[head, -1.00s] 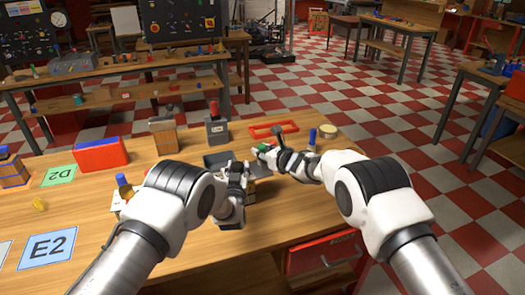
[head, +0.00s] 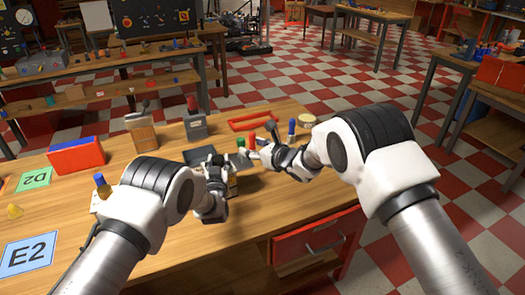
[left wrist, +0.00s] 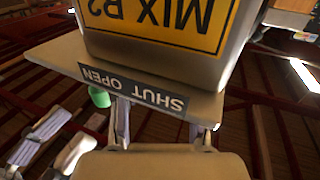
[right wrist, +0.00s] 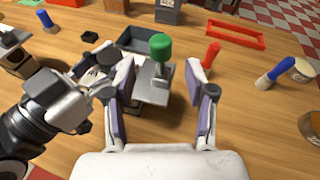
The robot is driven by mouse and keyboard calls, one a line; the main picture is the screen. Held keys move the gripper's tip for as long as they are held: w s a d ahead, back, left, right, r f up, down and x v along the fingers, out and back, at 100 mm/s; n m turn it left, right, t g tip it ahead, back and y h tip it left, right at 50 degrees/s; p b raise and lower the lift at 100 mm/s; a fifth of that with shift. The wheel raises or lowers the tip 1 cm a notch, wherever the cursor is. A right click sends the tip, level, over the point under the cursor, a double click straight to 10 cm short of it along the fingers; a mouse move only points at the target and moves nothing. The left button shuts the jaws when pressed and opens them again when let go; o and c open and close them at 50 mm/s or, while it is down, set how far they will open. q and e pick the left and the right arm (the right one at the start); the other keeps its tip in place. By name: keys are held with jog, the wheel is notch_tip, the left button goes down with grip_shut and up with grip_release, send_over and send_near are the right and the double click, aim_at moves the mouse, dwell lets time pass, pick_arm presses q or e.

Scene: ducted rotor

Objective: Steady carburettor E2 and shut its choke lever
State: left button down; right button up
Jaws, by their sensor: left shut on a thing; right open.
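The carburettor is a grey metal block (left wrist: 160,55) with an upside-down yellow label (left wrist: 165,20), partly cut off, that reads MIX and a code ending in 2. Its top plate (left wrist: 130,88) is marked SHUT and OPEN. The choke lever has a green knob (right wrist: 161,44), which also shows in the head view (head: 241,143) and the left wrist view (left wrist: 98,97). My left gripper (head: 214,184) is shut on the carburettor, which is mostly hidden in the head view. My right gripper (right wrist: 160,84) is open, its fingers either side of the knob in its view; contact is unclear.
A blue E2 card (head: 28,255) and green D2 card (head: 35,179) lie at the left. A dark tray (right wrist: 148,40) is behind the carburettor. A red frame (head: 256,121), red peg (right wrist: 211,54) and blue-topped peg (right wrist: 284,69) stand near.

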jog(key=v, duration=0.5)
jog(key=shift+s, duration=0.1)
dwell(0.3)
pick_arm(q)
jog(key=c, duration=0.6)
grip_release()
